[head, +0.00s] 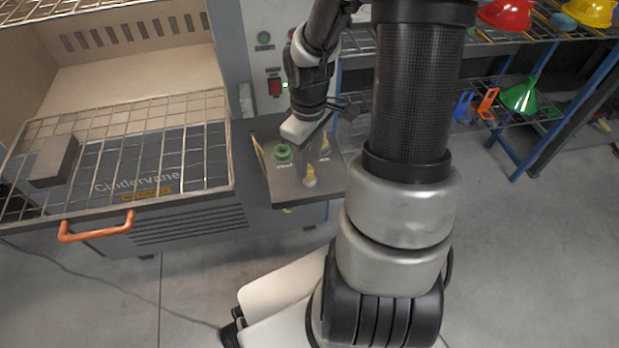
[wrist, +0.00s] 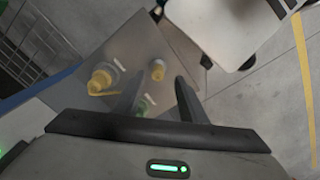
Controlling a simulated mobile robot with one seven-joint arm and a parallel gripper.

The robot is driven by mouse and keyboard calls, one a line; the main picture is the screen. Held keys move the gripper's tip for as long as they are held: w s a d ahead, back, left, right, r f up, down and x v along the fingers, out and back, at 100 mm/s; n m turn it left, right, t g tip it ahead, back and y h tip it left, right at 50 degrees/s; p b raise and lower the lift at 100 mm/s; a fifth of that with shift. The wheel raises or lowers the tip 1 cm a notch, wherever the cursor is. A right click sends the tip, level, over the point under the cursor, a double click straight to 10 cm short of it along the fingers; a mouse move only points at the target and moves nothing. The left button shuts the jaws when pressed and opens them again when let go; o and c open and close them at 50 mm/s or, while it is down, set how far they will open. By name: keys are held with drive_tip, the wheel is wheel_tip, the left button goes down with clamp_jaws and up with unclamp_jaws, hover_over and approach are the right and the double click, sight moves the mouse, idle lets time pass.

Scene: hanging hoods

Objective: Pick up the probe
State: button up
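A small grey side shelf (head: 265,130) holds three fittings. I cannot tell for certain which is the probe; the labels are too small to read. My gripper (wrist: 161,75) is open and empty above the shelf, pointing down. The larger yellow piece (wrist: 102,80) is outside the left finger. The green piece (wrist: 145,105) is partly hidden.
A hood marked Cindervane with a wire grate (head: 150,120), a grey block (head: 53,160) and an orange handle (head: 96,228) stands left. The floor in front is mostly clear, with a cable at left.

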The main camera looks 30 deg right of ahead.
sight(309, 168)
wheel_tip(309, 168, down, 5)
drive_tip(key=shift+w+d+f+b, duration=0.1)
drive_tip(key=shift+w+b, duration=0.05)
drive_tip(key=shift+b, duration=1.05)
drive_tip(key=shift+c, duration=0.4)
drive_tip(key=c, duration=0.8)
drive_tip(key=shift+c, duration=0.2)
